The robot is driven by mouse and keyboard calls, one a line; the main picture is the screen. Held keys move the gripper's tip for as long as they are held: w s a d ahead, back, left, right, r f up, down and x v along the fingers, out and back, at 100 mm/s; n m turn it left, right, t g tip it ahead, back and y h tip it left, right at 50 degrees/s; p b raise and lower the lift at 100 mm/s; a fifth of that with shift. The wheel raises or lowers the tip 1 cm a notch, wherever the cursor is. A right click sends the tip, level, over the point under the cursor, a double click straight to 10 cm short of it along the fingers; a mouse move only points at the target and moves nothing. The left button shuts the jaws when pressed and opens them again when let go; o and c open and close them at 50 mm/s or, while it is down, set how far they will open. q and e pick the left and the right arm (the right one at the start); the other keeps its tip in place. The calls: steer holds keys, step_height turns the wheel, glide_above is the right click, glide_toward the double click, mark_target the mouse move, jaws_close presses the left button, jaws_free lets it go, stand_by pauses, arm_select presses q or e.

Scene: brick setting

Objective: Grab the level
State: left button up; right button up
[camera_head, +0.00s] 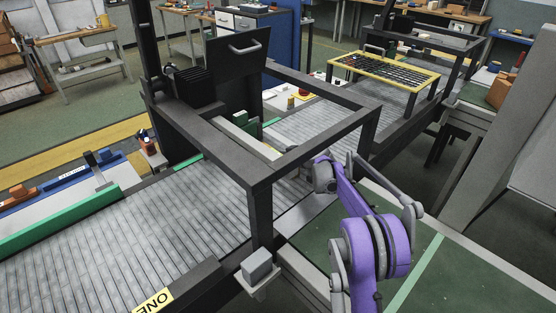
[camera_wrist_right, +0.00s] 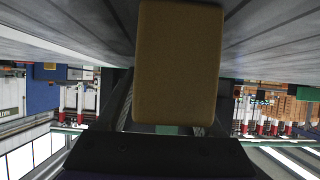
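I cannot make out a level for certain in either view. My right arm, purple and grey, reaches up from the bottom of the head view to the dark metal frame (camera_head: 318,133) over the conveyor; its fingertips are not clear there. In the right wrist view a plain tan-brown block (camera_wrist_right: 178,65) fills the middle, close to the camera. The dark body of my right gripper lies below it, with dark finger-like parts partly hidden beside it. Whether they touch the block, I cannot tell. My left gripper is not in view.
A grey slatted conveyor (camera_head: 130,235) runs diagonally under the dark frame. A black panel with a handle (camera_head: 237,75) stands behind it. A yellow-edged rack (camera_head: 383,68) stands farther back. A green-topped surface (camera_head: 470,265) lies at right. Left, a long green bar (camera_head: 65,222) borders the conveyor.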

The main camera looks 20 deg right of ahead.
jaws_close()
steer(key=shift+r, duration=0.1)
stand_by(0.3)
